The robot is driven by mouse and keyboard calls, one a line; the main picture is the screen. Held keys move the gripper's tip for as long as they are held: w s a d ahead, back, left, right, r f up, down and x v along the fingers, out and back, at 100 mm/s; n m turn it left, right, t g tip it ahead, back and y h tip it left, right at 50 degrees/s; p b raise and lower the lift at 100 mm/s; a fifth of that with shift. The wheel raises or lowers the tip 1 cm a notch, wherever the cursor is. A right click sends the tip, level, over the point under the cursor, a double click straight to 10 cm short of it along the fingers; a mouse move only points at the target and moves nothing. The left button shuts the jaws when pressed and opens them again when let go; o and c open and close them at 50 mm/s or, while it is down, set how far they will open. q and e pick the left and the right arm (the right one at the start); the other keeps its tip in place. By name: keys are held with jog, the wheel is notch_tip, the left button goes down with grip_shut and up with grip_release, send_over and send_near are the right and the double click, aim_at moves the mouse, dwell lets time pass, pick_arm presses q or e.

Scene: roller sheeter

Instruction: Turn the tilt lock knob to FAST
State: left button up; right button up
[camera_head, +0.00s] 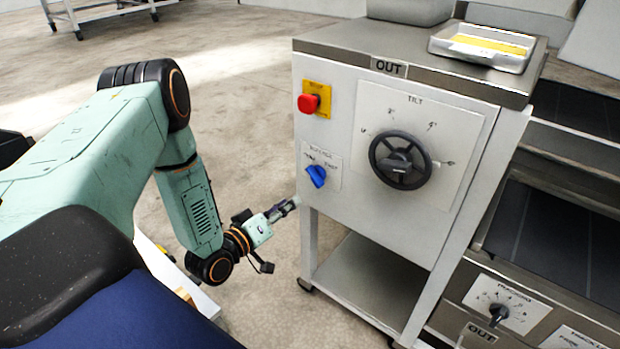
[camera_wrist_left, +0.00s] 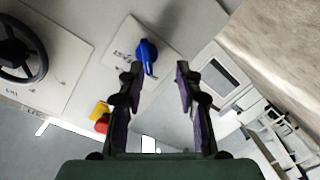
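The blue tilt lock knob (camera_head: 317,176) sits on a small white label plate on the machine's front panel, below the red button. Its grip slants from upper left to lower right; the small words beside it are too blurred to read surely. My left gripper (camera_head: 287,207) is just below and left of the knob, in front of the panel, and not touching it as far as I can see. In the left wrist view the gripper (camera_wrist_left: 159,76) is open and empty, and the blue knob (camera_wrist_left: 148,56) lies beyond the fingertips, nearer the left finger. My right gripper is not in view.
A red button (camera_head: 309,103) on a yellow plate is above the knob. A black handwheel (camera_head: 400,160) on the TILT dial is to its right. An open lower shelf (camera_head: 365,285) lies underneath. The floor left of the machine is free near my arm.

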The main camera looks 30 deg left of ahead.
aim_at(311, 178)
pick_arm(q)
jog(key=shift+n+t, duration=0.4)
jog(key=shift+t, duration=0.2)
jog(key=w+b, duration=0.1)
jog(key=w, duration=0.1)
jog(key=w+r, duration=0.1)
jog(key=w, duration=0.2)
jog(key=w+d+r+b, duration=0.1)
jog(key=w, duration=0.1)
jog(key=shift+w+r+b, duration=0.1)
jog(key=shift+w+b, duration=0.25)
jog(key=shift+w, duration=0.2)
jog(key=shift+a, duration=0.1)
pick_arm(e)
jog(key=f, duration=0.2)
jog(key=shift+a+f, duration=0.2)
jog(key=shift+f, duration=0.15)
pick_arm(q)
grip_shut()
